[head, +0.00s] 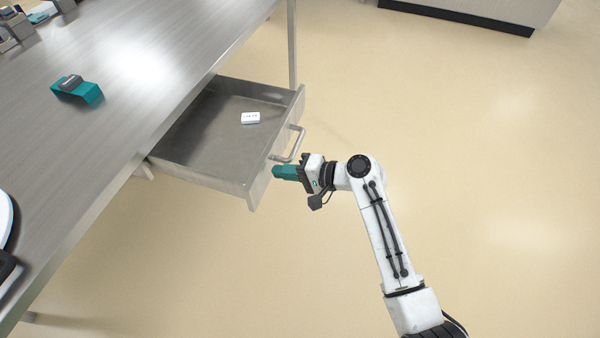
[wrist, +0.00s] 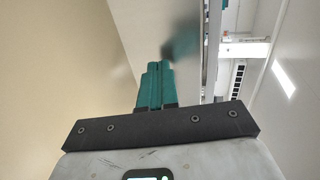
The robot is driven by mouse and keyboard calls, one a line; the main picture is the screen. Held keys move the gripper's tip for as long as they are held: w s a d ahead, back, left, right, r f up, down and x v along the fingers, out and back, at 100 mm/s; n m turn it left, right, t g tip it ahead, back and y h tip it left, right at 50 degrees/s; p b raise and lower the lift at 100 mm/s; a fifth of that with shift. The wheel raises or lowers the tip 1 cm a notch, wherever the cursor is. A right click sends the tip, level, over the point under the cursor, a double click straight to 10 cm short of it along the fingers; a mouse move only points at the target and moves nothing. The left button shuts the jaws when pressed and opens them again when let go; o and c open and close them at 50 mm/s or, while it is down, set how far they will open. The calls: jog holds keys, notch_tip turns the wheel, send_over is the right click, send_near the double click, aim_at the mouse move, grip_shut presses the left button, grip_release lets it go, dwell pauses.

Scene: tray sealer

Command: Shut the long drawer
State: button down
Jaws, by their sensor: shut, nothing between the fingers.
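The long drawer (head: 212,138) is a grey metal drawer pulled out from under the steel table. Its front panel faces right and carries a bar handle (head: 292,146). A small white box (head: 250,118) lies inside it. My gripper (head: 275,172), with teal fingers, is shut and empty, just right of the drawer front and near the lower end of the handle. In the wrist view the shut teal fingers (wrist: 156,84) point at a pale grey panel, likely the drawer front. I cannot tell whether they touch it.
The steel table (head: 140,45) stands at left, with a teal and grey item (head: 77,88) on top and several things at its far left corner. A table leg (head: 292,45) stands behind the drawer. The floor to the right is clear. A cabinet (head: 470,12) stands at the back.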

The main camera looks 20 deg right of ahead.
jog(key=shift+w+a, duration=0.25)
jog(key=shift+a, duration=0.1)
jog(key=shift+a, duration=0.1)
